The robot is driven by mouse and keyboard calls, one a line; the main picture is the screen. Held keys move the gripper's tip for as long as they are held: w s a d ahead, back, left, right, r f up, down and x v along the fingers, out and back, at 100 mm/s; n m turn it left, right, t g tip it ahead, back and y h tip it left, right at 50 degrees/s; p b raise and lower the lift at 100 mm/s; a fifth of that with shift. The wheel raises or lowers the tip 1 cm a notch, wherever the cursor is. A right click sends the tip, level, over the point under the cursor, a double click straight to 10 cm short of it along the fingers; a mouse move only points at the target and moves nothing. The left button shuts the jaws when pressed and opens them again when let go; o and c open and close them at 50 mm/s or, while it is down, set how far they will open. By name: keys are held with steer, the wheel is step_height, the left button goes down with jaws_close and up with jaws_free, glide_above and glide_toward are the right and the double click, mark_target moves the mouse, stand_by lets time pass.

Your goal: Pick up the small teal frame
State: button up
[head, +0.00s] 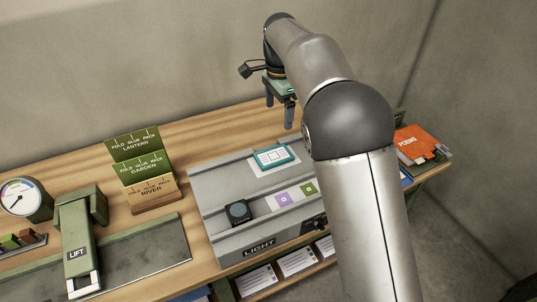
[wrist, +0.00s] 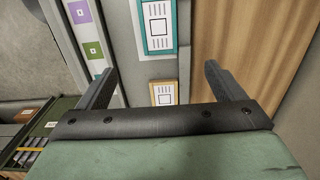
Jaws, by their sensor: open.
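The small teal frame (head: 276,157) lies flat on the grey light table, with a white printed sheet inside it. In the wrist view the teal frame (wrist: 157,25) is at the top centre, cut by the picture's edge and beyond my fingertips. My gripper (head: 279,106) is open and empty, raised above and behind the frame in the head view. In the wrist view my gripper (wrist: 160,72) has its two fingers wide apart. A smaller yellow-orange frame (wrist: 164,93) shows between the fingers, below the teal one; I cannot make it out in the head view.
The grey light table (head: 215,180) also bears a purple card (head: 284,199), a green card (head: 306,188) and a dark round-topped block (head: 238,212). A card rack (head: 150,190), a green lift press (head: 78,235) and a dial (head: 20,198) stand left. Orange booklets (head: 414,143) lie right.

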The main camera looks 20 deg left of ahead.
steer(key=p, duration=0.1)
glide_above(277, 154)
step_height(277, 154, down, 10)
steer(key=shift+f, duration=0.1)
steer(key=shift+f+p, duration=0.75)
steer(key=shift+f, duration=1.95)
steer(key=c, duration=1.1)
